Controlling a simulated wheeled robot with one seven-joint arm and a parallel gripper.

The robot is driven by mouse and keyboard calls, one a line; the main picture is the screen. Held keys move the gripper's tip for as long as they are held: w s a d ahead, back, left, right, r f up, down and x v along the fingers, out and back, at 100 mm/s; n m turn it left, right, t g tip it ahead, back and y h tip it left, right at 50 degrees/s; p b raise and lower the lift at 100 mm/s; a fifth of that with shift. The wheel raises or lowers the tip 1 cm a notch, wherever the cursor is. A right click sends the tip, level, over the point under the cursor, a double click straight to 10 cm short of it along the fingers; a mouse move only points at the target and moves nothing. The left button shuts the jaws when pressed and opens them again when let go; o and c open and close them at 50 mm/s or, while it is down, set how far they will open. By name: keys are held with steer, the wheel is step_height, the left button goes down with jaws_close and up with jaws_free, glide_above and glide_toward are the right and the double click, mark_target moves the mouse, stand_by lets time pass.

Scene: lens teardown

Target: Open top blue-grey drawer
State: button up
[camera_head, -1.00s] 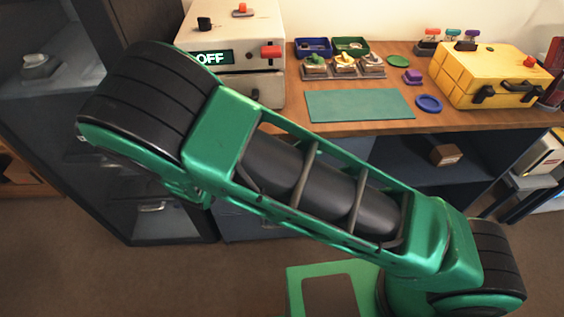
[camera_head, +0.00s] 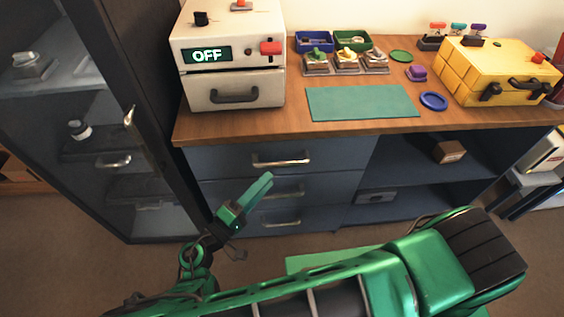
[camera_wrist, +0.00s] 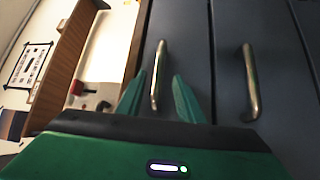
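The top blue-grey drawer (camera_head: 225,160) is closed, just under the wooden desktop. Its metal bar handle (camera_head: 281,161) is clear in the head view. In the wrist view the picture is turned sideways, and the top drawer's handle (camera_wrist: 157,80) shows between my two green fingers. My gripper (camera_head: 260,187) is in front of the drawer stack, below and left of the top handle in the head view. The fingers are apart, one on each side of the handle in the wrist view. I cannot tell whether they reach around it or touch it.
A second drawer handle (camera_wrist: 251,82) lies to the right in the wrist view. A dark glass-door cabinet (camera_head: 110,150) stands close on the left. A white machine reading OFF (camera_head: 230,60) and a yellow case (camera_head: 490,70) stand on the desktop (camera_head: 240,125). Open shelves are at the right.

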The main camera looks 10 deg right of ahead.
mark_target(283, 164)
steer(key=x, duration=0.9)
steer(key=shift+s, duration=0.15)
jaws_close()
steer(key=shift+a, duration=0.1)
